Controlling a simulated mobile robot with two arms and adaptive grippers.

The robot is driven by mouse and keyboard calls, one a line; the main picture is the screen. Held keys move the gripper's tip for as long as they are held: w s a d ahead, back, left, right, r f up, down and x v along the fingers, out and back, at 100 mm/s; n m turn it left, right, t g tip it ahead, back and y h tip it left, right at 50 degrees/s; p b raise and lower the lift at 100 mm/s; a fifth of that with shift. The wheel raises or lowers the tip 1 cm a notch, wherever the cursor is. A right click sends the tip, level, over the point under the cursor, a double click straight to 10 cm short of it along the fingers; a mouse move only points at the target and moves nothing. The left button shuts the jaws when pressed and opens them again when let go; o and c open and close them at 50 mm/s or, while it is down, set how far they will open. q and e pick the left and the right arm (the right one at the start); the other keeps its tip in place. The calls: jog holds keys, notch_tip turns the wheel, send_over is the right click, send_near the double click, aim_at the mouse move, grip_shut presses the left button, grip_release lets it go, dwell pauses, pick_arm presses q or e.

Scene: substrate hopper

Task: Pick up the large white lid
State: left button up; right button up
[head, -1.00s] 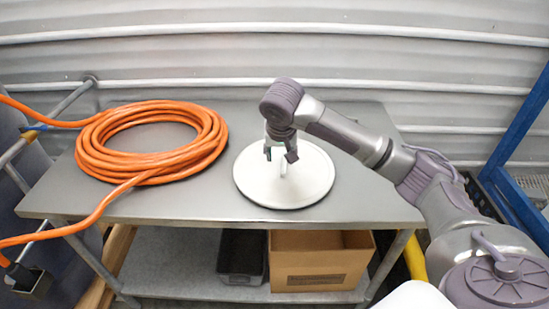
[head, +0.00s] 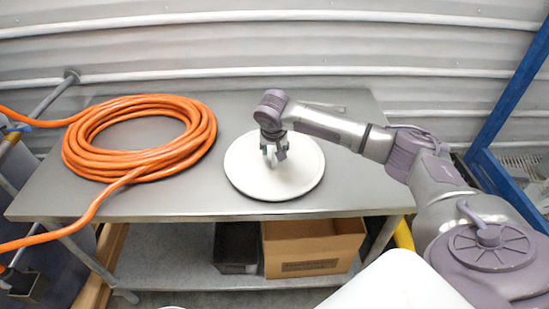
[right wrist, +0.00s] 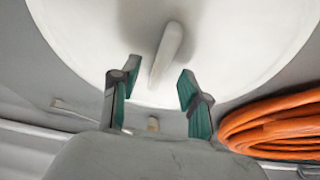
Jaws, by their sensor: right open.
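The large white lid (head: 245,172) lies flat on the grey metal table, right of its middle. In the right wrist view the lid (right wrist: 90,50) fills the top, and its white upright handle (right wrist: 168,55) stands between the fingers in the picture. My right gripper (head: 275,155) points down over the lid, and its green-padded fingers also show in the right wrist view (right wrist: 153,88). It is open, with a gap on both sides of the handle. The gripper hides the handle in the head view. My left gripper is not in view.
A coiled orange hose (head: 140,177) lies on the left of the table (head: 200,205), close to the lid. A cardboard box (head: 310,262) and a dark bin (head: 235,245) stand on the lower shelf. A corrugated wall rises behind, and a blue frame (head: 515,90) stands at right.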

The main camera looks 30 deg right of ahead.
jog(key=shift+x, duration=1.25)
jog(key=shift+r, duration=0.1)
jog(key=shift+c, duration=0.5)
grip_shut()
